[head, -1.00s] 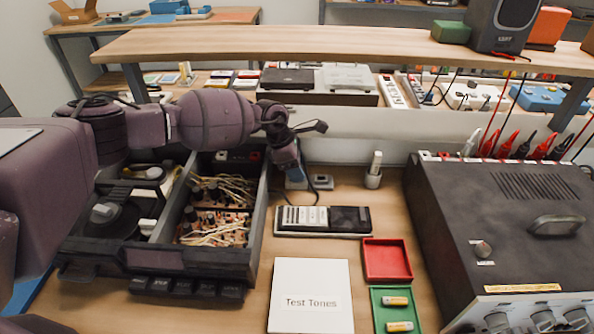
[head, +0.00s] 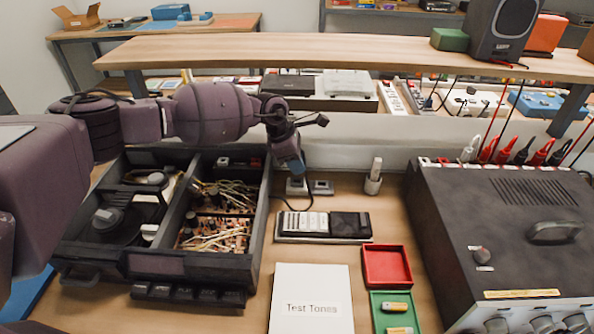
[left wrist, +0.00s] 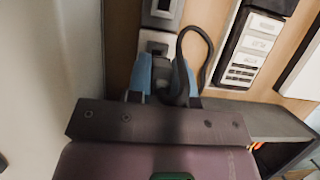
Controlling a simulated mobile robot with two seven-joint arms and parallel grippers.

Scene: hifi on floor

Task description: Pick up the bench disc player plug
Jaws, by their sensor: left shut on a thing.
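My left gripper (head: 291,168) is above the back of the bench, just right of the opened disc player (head: 170,265). In the left wrist view, its blue-tipped fingers (left wrist: 167,82) are shut on the dark plug (left wrist: 176,78). A black cable (left wrist: 207,50) loops away from the plug. In the head view the gripper hides the plug, and the cable (head: 280,203) runs down beside the player. Two grey sockets, a left one (head: 297,188) and a right one (head: 322,187), sit below the gripper. I cannot tell whether the plug still touches a socket. My right gripper is out of view.
A black and white remote-like unit (head: 350,226) lies in front of the sockets. A small cup (head: 373,184) stands to their right. A red tray (head: 386,266), a green tray (head: 378,312) and a Test Tones sleeve (head: 311,300) lie nearer. A large dark instrument (head: 500,225) fills the right.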

